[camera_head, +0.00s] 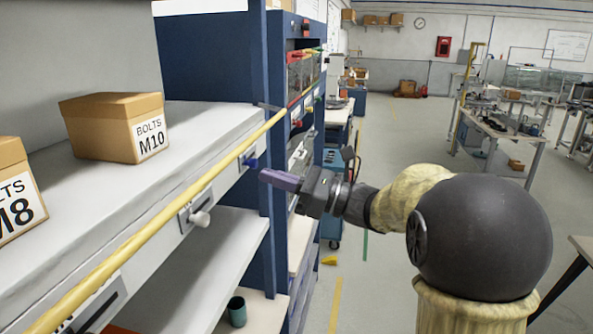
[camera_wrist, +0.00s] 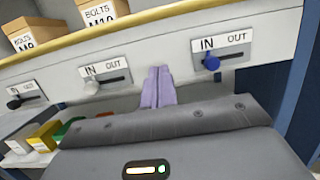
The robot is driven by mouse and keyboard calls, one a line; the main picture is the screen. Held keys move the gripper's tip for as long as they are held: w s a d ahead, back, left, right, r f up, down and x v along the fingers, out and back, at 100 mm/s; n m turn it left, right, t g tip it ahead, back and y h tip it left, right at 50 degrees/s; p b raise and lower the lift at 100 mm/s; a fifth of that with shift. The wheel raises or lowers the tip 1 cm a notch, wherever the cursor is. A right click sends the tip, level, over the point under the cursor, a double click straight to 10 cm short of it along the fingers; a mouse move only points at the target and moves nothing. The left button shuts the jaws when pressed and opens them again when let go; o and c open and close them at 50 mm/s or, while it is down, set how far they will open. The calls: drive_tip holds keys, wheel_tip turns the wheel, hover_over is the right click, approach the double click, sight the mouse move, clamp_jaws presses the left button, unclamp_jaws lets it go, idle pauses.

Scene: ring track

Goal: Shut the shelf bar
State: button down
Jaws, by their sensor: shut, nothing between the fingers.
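The shelf bar (camera_head: 160,235) is a long yellow bar along the shelf's upper front edge, its far end near the blue post. It also crosses the top of the wrist view (camera_wrist: 145,20). Below it are slots marked IN and OUT. The blue knob (camera_wrist: 211,62) and white knob (camera_wrist: 91,87) sit at the left, IN ends; the black knob (camera_wrist: 13,102) is also at its slot's left end. My gripper (camera_head: 266,176) is shut and empty, in front of the shelf. In the wrist view its purple fingertips (camera_wrist: 158,70) point between the white and blue knobs. Contact cannot be told.
Boxes marked M10 (camera_head: 115,125) and M8 (camera_head: 15,190) stand on the shelf (camera_head: 200,120) behind the bar. A dark green cup (camera_head: 237,312) is on a lower shelf. A blue post (camera_wrist: 300,85) stands at the right. The aisle floor (camera_head: 385,150) is clear.

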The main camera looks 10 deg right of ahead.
drive_tip(key=r+p, duration=0.1)
drive_tip(key=a+r+p, duration=0.1)
drive_tip(key=r+p, duration=0.2)
drive_tip(key=shift+w+a+r+p, duration=0.15)
drive_tip(key=shift+w+a+p, duration=0.15)
drive_tip(key=shift+w+a, duration=0.1)
drive_tip(key=shift+s+d+r+h+b, duration=0.1)
drive_tip(key=shift+s+r+h+b, duration=0.15)
drive_tip(key=shift+h+b, duration=0.4)
drive_tip(key=shift+w+r+g+h+b, duration=0.15)
drive_tip(key=shift+w+g+h+b, duration=0.2)
drive_tip(key=shift+b, duration=0.1)
drive_tip(key=shift+s+d+r+h+b, duration=0.15)
drive_tip(key=shift+s+r+h+b, duration=0.15)
drive_tip(key=shift+h+b, duration=0.25)
